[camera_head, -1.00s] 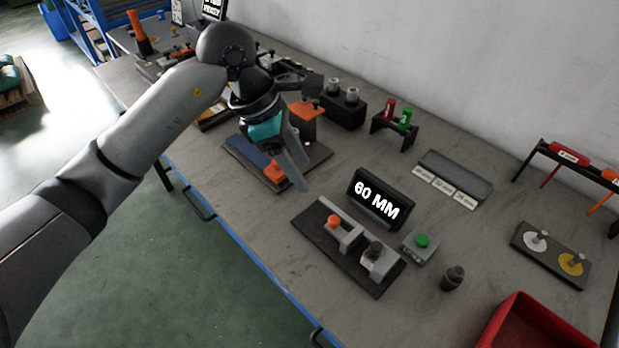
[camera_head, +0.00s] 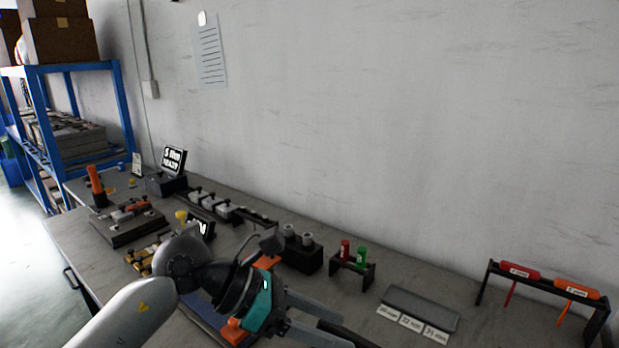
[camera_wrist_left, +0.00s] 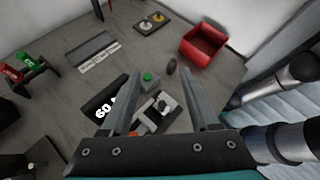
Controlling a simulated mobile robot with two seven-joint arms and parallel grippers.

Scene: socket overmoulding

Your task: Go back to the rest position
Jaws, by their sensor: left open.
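My left gripper (camera_head: 338,322) is at the lower middle of the head view, above the workbench (camera_head: 440,295), with its fingers pointing right. In the left wrist view (camera_wrist_left: 160,85) its two fingers are spread apart with nothing held between them. Beyond the fingers, a dark fixture with a grey part (camera_wrist_left: 160,112) and the 60 mm display (camera_wrist_left: 104,104) stand on the bench below, partly covered by the gripper. My right gripper is in neither view.
A black rack holds red and green tools (camera_head: 352,258). A labelled grey tray (camera_head: 420,310) and a rack with red and orange handles (camera_head: 545,280) stand to the right. A red bin (camera_wrist_left: 207,42) shows in the wrist view. A blue shelf (camera_head: 70,110) is at left.

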